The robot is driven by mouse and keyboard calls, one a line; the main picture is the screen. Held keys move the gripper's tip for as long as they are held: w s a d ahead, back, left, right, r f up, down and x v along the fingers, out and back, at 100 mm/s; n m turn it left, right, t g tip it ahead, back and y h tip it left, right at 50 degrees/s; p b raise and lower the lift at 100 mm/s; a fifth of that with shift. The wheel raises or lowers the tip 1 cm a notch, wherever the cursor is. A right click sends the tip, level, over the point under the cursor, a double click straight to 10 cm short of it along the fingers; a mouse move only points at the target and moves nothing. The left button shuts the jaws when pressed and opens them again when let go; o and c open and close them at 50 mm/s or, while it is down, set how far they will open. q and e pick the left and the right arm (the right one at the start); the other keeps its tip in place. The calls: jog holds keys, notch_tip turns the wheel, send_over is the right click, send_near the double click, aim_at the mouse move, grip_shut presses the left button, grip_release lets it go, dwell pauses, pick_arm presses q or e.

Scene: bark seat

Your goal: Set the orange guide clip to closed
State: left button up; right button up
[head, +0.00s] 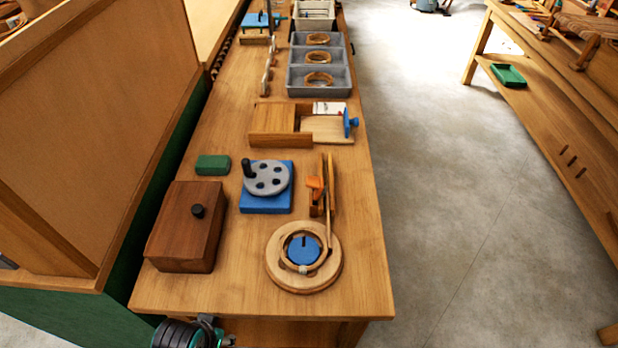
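The orange guide clip (315,184) sits on a narrow upright wooden piece right of the table's middle. It stands just behind a round wooden base (279,271) and beside a thin wooden stick that leans up from this base. The clip is small in the head view, and I cannot tell whether it is open or closed. A dark part of my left arm and gripper (205,333) shows at the bottom edge, in front of the table and well away from the clip. Its fingers cannot be made out. My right gripper is not in view.
A brown lidded box (183,240), a green block (212,165) and a blue base (266,201) with a grey disc stand left of the clip. A wooden sliding-lid box (280,140) and grey trays (303,88) lie behind. The table's right edge is clear.

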pick_arm(q)
jog(key=w+r+m+t, duration=0.1)
jog(key=w+r, duration=0.1)
jog(key=w+r+m+t, duration=0.1)
jog(key=w+r+m, duration=0.1)
jog(key=w+d+r+m+t, duration=0.1)
jog(key=w+r+t, duration=0.1)
jog(key=w, duration=0.1)
jog(key=shift+w+m, duration=0.1)
jog(key=shift+m, duration=0.3)
jog(key=w+d+r+m+t, duration=0.1)
jog(key=w+m, duration=0.1)
jog(key=w+d+r+m+t, duration=0.1)
jog(key=w+m+t, duration=0.1)
jog(key=w+d+r+m+t, duration=0.1)
jog(key=w+m, duration=0.1)
jog(key=w, duration=0.1)
jog(key=shift+d+r+m+h, duration=0.2)
jog(key=shift+r+m+h, duration=0.05)
jog(key=shift+m+h, duration=0.15)
notch_tip(320, 180, up, 2)
jog(key=w+d+m+t+h, duration=0.1)
jog(key=w+d+m+t, duration=0.1)
jog(key=d+m, duration=0.15)
jog(key=m+t+h, duration=0.2)
jog(key=m+h, duration=0.2)
jog(key=m, duration=0.4)
send_near(306, 186)
jog(key=p+x, duration=0.2)
jog(key=x, duration=1)
